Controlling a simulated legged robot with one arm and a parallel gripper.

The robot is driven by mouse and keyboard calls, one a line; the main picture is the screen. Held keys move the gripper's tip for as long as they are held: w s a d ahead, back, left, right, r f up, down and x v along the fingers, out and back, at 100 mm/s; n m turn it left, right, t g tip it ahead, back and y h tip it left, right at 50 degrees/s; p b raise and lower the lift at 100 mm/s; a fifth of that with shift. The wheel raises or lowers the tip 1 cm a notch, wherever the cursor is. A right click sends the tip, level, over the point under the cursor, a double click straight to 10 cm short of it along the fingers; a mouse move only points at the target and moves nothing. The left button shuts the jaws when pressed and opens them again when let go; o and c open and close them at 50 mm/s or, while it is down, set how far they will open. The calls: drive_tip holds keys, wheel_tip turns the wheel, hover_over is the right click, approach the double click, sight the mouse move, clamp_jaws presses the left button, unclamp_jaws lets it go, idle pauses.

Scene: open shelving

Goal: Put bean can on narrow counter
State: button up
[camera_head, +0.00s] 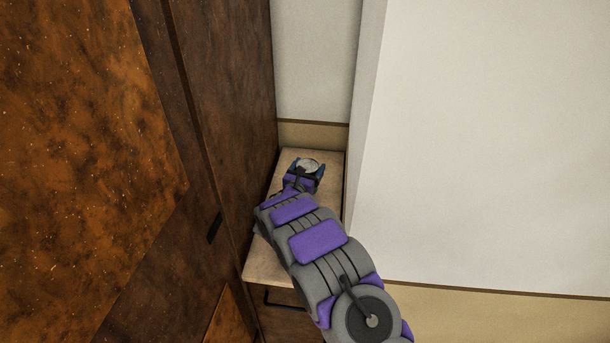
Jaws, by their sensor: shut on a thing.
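The bean can (309,165) shows as a pale round metal top at the end of my arm, with a bit of blue at its sides. My gripper (304,174) is shut on the can; its fingers are mostly hidden by the wrist and the can. The narrow counter (267,265) is a light wooden top in the gap between the brown cabinet and the white wall. The can and gripper are over its far part. I cannot tell whether the can touches the counter.
A tall rusty-brown cabinet (232,90) with a dark handle (215,228) borders the counter on the left. A white wall block (480,140) stands close on the right. A drawer handle (283,300) is below the counter's front edge. The visible counter top around the can looks bare.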

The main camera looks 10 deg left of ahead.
drive_tip(key=shift+w+d, duration=0.1)
drive_tip(key=shift+w, duration=0.4)
drive_tip(key=shift+w+a, duration=0.15)
drive_tip(key=shift+a, duration=0.2)
drive_tip(key=f, duration=0.1)
drive_tip(key=a+f+b, duration=0.1)
drive_tip(key=a+f, duration=0.1)
drive_tip(key=shift+w+f, duration=0.15)
drive_tip(key=shift+f, duration=0.25)
drive_tip(key=shift+d, duration=0.35)
drive_tip(key=shift+d+r, duration=0.1)
drive_tip(key=shift+d, duration=0.6)
drive_tip(key=o, duration=1.1)
drive_tip(key=shift+a, duration=0.1)
drive_tip(key=o, duration=0.3)
drive_tip(key=shift+a, duration=0.5)
drive_tip(key=shift+a+f, duration=0.2)
drive_tip(key=shift+a, duration=0.05)
drive_tip(key=shift+s+d+r, duration=0.15)
drive_tip(key=shift+s+d, duration=0.05)
drive_tip(key=shift+d, duration=0.05)
drive_tip(key=p+v, duration=0.1)
drive_tip(key=v, duration=1)
drive_tip(key=shift+w+a+p, duration=0.1)
drive_tip(key=shift+a+p, duration=0.1)
drive_tip(key=shift+p, duration=0.15)
drive_tip(key=shift+s, duration=0.3)
drive_tip(key=shift+s+d, duration=0.15)
drive_tip(key=shift+d, duration=0.15)
